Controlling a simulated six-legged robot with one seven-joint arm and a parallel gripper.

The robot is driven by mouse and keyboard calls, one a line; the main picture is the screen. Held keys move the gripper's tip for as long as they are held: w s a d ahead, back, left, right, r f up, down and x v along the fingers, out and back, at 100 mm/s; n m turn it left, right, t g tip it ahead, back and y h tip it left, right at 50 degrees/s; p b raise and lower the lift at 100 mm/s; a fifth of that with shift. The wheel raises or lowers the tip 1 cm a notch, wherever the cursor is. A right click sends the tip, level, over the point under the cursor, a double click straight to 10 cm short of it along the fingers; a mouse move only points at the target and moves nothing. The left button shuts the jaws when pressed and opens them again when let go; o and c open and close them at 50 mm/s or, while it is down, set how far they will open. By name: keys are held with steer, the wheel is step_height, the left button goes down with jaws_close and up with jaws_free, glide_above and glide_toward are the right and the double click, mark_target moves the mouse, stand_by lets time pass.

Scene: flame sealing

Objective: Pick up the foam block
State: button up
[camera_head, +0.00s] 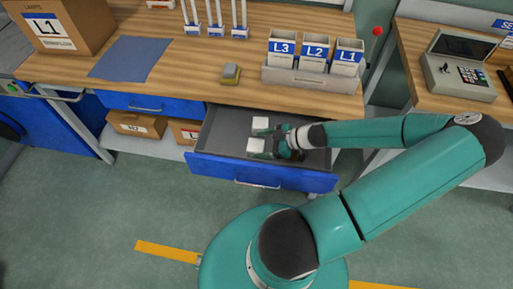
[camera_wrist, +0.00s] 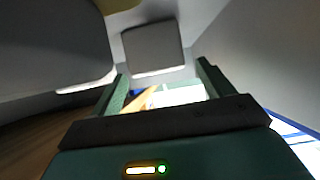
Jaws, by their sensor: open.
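My gripper (camera_head: 268,142) is inside the open drawer (camera_head: 220,130), with its jaws open. Two small white blocks, apparently foam, show by it in the head view: a far block (camera_head: 260,123) and a near block (camera_head: 256,146). In the wrist view, the two green fingers of my gripper (camera_wrist: 162,90) stand apart. A bright white surface (camera_wrist: 180,95) shows between them, and a pale square face (camera_wrist: 152,48) lies beyond the fingertips. I cannot tell which block each one is, or whether a finger touches one.
The drawer's blue front (camera_head: 260,172) and its walls surround my gripper. On the bench above are a grey and yellow block (camera_head: 230,73), a blue mat (camera_head: 130,58), and a grey holder (camera_head: 312,77) with labelled boxes. A keypad device (camera_head: 462,65) stands on the right bench.

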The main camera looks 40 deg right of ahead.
mark_target(260, 146)
steer(key=shift+w+a+f, duration=0.1)
steer(key=shift+w, duration=0.05)
steer(key=c, duration=1.1)
steer(key=shift+o, duration=0.2)
steer(key=shift+r, duration=0.3)
steer(key=r, duration=0.3)
steer(key=shift+w+a+r, duration=0.15)
steer(key=shift+a+r, duration=0.1)
steer(key=shift+a, duration=0.05)
steer(key=w+a+r, duration=0.7)
steer(key=a+r, duration=0.2)
steer(key=a, duration=0.2)
steer(key=shift+w, duration=0.15)
steer(key=shift+w, duration=0.1)
